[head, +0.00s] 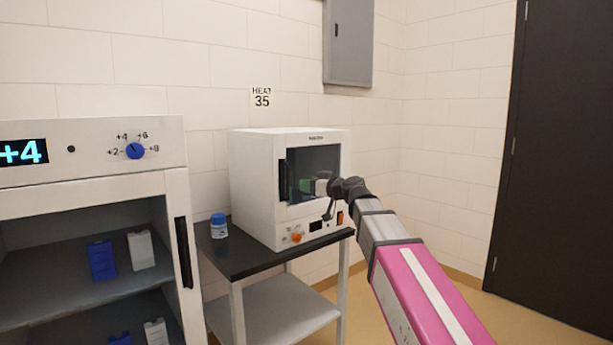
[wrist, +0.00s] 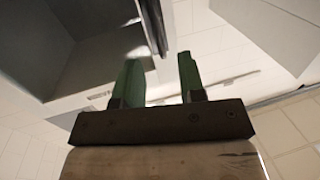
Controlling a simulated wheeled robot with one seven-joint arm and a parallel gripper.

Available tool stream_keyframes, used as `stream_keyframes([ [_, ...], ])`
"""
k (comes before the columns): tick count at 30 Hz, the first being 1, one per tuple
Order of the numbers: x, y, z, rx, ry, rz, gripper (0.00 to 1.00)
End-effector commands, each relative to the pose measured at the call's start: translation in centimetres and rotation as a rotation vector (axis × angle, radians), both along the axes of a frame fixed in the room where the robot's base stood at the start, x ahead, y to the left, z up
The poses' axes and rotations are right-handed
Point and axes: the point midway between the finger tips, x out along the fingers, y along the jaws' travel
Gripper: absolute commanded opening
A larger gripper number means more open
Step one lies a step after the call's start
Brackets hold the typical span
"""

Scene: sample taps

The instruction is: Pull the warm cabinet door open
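The warm cabinet (head: 262,190) is a white box on a small table below a "HEAT 35" sign. Its dark glass door (head: 318,165) looks shut in the head view. A black upright handle (head: 283,180) is on the door's left side. My arm reaches in from the lower right, its dark wrist in front of the door's right part. In the wrist view the two green fingers of my gripper (wrist: 160,76) are apart with nothing clasped between them. A dark bar (wrist: 153,25), seemingly the handle, shows just beyond the gap. Contact cannot be told.
A blue-capped jar (head: 218,226) stands on the black tabletop (head: 240,260), left of the cabinet. A larger white unit (head: 90,190) reading +4, with a black handle (head: 183,252), is at the left. A grey wall box (head: 347,45) hangs above. Floor is clear at right.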

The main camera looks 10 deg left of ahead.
Motion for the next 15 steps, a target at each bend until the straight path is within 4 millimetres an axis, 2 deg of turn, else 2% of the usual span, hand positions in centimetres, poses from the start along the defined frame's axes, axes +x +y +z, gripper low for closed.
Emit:
stream_keyframes([
  [1,0.0,0.3,0.8,0.010,-0.016,0.004,0.37],
  [4,-0.1,0.6,1.6,0.021,-0.030,0.006,0.37],
  [10,0.6,1.6,1.6,0.022,-0.031,0.005,0.37],
  [15,1.8,3.7,1.5,0.022,-0.029,0.007,0.37],
])
